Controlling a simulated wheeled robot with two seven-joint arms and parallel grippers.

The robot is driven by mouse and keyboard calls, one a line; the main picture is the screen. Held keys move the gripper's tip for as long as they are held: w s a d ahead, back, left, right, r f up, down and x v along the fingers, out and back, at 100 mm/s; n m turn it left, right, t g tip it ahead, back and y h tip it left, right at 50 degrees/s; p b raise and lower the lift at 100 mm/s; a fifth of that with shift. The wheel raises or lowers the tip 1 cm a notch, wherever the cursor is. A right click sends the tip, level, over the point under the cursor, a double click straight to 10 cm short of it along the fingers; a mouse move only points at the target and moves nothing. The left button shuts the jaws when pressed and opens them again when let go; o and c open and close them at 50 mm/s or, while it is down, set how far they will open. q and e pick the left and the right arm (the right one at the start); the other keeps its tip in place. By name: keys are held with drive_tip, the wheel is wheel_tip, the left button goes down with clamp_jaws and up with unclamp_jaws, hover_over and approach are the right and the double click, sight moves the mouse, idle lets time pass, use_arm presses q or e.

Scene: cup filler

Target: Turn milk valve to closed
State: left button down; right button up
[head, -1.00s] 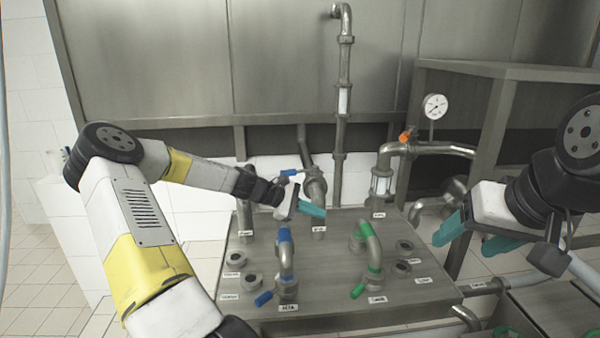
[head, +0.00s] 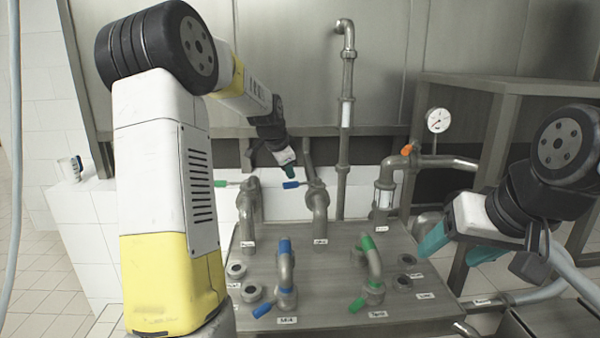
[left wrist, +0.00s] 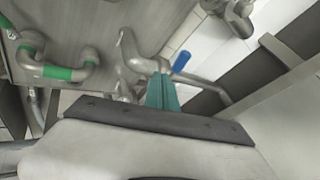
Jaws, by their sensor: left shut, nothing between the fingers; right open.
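A valve with a blue handle (head: 291,184) is on the bent steel pipe (head: 317,197) at the back middle of the metal table; the handle points left. The blue handle (left wrist: 181,61) also shows in the left wrist view, just beyond my fingertips. I cannot read the labels well enough to tell which valve is milk. A green handle (head: 221,183) points left from the back left pipe (head: 248,212). My left gripper (head: 290,171) is shut and empty, right above the blue handle; whether they touch is unclear. My right gripper (head: 450,246) is open and empty at the right.
On the table (head: 335,270), a front pipe with blue parts (head: 285,275) and one with green parts (head: 373,265) stand among short ports. An orange valve handle (head: 407,149) and gauge (head: 438,120) are at the right. A vertical pipe (head: 345,120) rises behind.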

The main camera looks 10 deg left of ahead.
sight(294, 185)
use_arm(q)
drive_tip(key=w+a+f, duration=0.1)
drive_tip(key=w+f, duration=0.5)
drive_tip(key=w, duration=0.1)
drive_tip(key=shift+w+a+f, duration=0.2)
drive_tip(key=shift+f, duration=0.2)
